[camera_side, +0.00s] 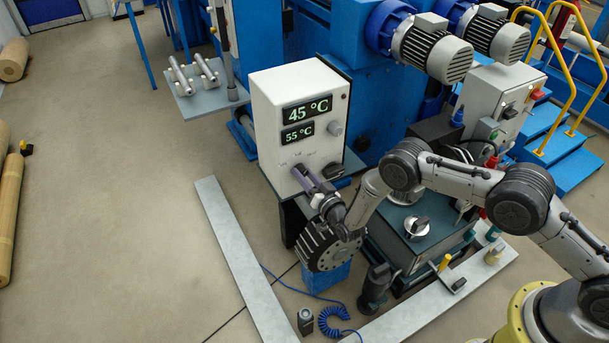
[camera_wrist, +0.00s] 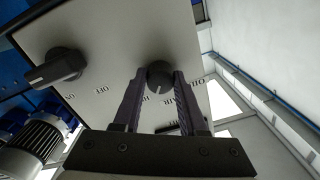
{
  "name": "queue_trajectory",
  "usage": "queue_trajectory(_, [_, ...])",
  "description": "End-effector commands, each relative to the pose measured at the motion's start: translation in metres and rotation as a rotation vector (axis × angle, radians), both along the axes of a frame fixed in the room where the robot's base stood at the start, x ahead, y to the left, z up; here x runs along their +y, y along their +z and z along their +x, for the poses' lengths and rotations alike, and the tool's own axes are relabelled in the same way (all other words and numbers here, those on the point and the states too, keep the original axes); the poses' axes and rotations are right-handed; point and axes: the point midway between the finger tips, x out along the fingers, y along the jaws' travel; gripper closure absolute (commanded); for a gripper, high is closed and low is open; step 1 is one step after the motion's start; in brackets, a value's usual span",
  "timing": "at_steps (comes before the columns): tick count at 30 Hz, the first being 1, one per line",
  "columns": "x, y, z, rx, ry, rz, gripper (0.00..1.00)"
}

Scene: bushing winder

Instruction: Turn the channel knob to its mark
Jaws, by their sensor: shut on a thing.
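A small dark round knob (camera_wrist: 160,76) sits on the white panel (camera_wrist: 105,38) in the wrist view. A pale pointer line shows on its near side, with small inverted lettering around it. I cannot read clearly which label is the mark. My gripper (camera_wrist: 159,78) has one finger on each side of the knob and is shut on it. In the side view, my gripper (camera_side: 300,172) reaches the lower left front of the white control box (camera_side: 270,100), and its fingers hide the knob there.
A larger black switch (camera_wrist: 56,66) sits beside the knob, also seen in the side view (camera_side: 331,170). A grey knob (camera_side: 334,128) is higher up. Displays read 45 °C (camera_side: 307,110) and 55 °C (camera_side: 298,133). A dark-topped cabinet (camera_side: 405,248) stands close to my arm.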

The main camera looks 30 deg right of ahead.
Motion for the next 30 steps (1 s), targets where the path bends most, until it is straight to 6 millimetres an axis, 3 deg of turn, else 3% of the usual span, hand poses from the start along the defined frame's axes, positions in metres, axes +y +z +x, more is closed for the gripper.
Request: queue_trajectory(30, [-0.0002, -0.0007, -0.0011, 0.002, 0.002, -0.964, 1.00])
